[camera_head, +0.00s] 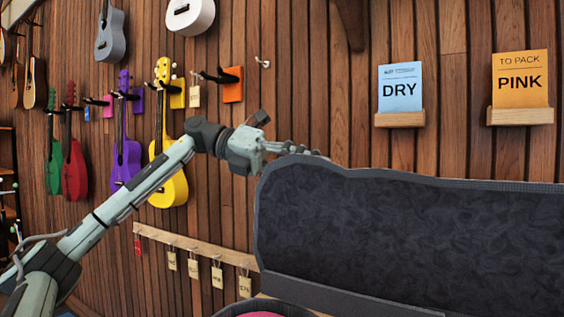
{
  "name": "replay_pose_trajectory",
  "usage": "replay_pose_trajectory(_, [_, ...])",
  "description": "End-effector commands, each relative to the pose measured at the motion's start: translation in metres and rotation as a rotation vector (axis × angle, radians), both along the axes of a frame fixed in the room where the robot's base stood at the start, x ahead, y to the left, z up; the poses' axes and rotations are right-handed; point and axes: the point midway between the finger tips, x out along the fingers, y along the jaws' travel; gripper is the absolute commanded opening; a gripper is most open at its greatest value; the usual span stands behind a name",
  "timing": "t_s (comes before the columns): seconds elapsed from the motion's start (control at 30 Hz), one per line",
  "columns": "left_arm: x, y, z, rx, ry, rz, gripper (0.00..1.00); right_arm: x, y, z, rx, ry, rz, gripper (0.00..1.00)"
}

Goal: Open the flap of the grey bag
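The grey bag's flap (410,235) stands raised on the right of the head view, its dark patterned inner side facing me and a lighter grey edge running around it. A bit of the bag's rim (235,308) shows at the bottom edge, with something pink (262,314) inside it. My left gripper (292,149) is at the flap's upper left corner, its fingers pointing right along the top edge. Whether the fingers touch or grip the edge is unclear. My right gripper is out of view. Most of the bag's body is below the picture.
Ukuleles hang on the wooden wall at left, including a yellow one (168,185) and a purple one (126,160) behind my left arm. A rail with tags (195,247) runs low on the wall.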

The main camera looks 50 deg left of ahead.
Motion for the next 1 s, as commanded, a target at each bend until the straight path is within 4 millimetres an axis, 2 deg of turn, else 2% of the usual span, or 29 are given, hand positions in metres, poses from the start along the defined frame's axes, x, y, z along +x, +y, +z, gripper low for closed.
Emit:
replay_pose_trajectory(0.03, [-0.003, 0.013, 0.003, -0.008, -0.004, 0.013, 0.47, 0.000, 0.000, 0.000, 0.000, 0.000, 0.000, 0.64])
replay_pose_trajectory(0.2, [-0.022, 0.046, 0.016, -0.007, -0.004, 0.019, 0.47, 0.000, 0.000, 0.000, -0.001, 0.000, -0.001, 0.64])
replay_pose_trajectory(0.43, [-0.044, 0.079, 0.028, -0.007, -0.005, 0.017, 0.47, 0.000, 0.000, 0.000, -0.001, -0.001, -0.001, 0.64])
replay_pose_trajectory(0.6, [-0.051, 0.089, 0.032, -0.006, -0.007, 0.016, 0.47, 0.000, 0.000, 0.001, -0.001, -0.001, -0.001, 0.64])
replay_pose_trajectory(1.0, [-0.052, 0.090, 0.033, -0.007, -0.007, 0.015, 0.47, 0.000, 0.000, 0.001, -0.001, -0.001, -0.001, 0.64])
